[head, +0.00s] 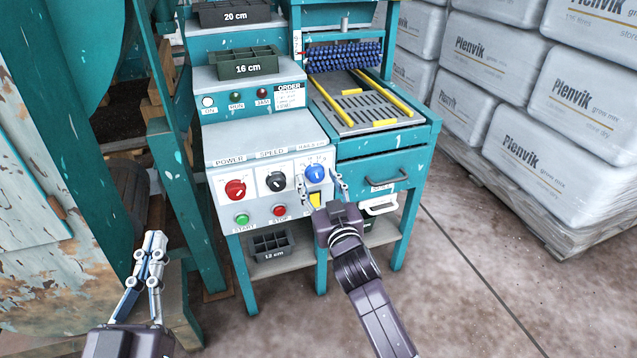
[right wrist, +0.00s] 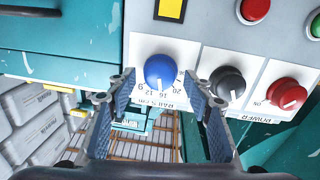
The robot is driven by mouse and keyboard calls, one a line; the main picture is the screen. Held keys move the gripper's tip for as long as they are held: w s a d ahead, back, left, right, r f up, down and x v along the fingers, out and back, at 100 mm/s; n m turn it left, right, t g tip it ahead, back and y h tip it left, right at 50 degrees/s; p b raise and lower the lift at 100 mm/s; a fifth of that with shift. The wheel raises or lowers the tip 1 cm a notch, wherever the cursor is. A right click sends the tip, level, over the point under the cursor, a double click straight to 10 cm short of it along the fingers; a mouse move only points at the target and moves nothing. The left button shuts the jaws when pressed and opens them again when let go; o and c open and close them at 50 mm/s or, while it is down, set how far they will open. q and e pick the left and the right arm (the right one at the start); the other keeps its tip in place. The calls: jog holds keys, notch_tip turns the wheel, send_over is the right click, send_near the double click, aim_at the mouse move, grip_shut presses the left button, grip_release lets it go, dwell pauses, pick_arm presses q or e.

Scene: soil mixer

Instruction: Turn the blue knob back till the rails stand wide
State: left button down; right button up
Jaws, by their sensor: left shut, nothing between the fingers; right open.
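The blue knob (head: 315,174) is at the right end of the control panel (head: 246,207), under the rails label. In the right wrist view the blue knob (right wrist: 160,69) has a numbered scale beside it; its exact setting is hard to read. My right gripper (head: 321,187) is open at the knob, and in the right wrist view its fingertips (right wrist: 159,78) lie on either side of it, with no clear contact. Two long yellow rails, a left one (head: 330,103) and a right one (head: 388,95), stand apart over the slotted bed. My left gripper (head: 154,240) is shut and empty at lower left, away from the panel.
A black knob (head: 276,181) and a red knob (head: 235,189) sit left of the blue one. Green (head: 242,219) and red (head: 279,211) buttons and a yellow switch (head: 314,200) are below. Trays (head: 244,65) stand above. Stacked bags (head: 545,140) fill the right; floor in front is clear.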

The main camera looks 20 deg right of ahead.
pick_arm(q)
jog(key=shift+r, duration=0.25)
pick_arm(e)
jog(key=shift+w, duration=0.2)
jog(key=c, duration=1.2)
jog(key=shift+o, duration=0.2)
jog(key=n+p, duration=0.2)
jog(key=n, duration=0.1)
jog(key=n+p, duration=0.1)
jog(key=n, duration=0.3)
jog(key=shift+n+t, duration=0.3)
jog(key=shift+n, duration=0.1)
pick_arm(q)
jog(key=s+a+f+g+y, duration=0.1)
jog(key=f+g, duration=0.3)
jog(key=f, duration=0.4)
jog(key=s+a+f+g+y, duration=0.1)
jog(key=f+g, duration=0.3)
jog(key=f, duration=0.4)
jog(key=shift+s+a+f+y, duration=0.3)
jog(key=shift+s+a+f, duration=0.15)
jog(key=shift+s, duration=0.25)
pick_arm(e)
jog(key=shift+f+n+y, duration=0.1)
jog(key=shift+n+y, duration=0.2)
jog(key=shift+n, duration=1.5)
pick_arm(q)
jog(key=shift+g, duration=0.3)
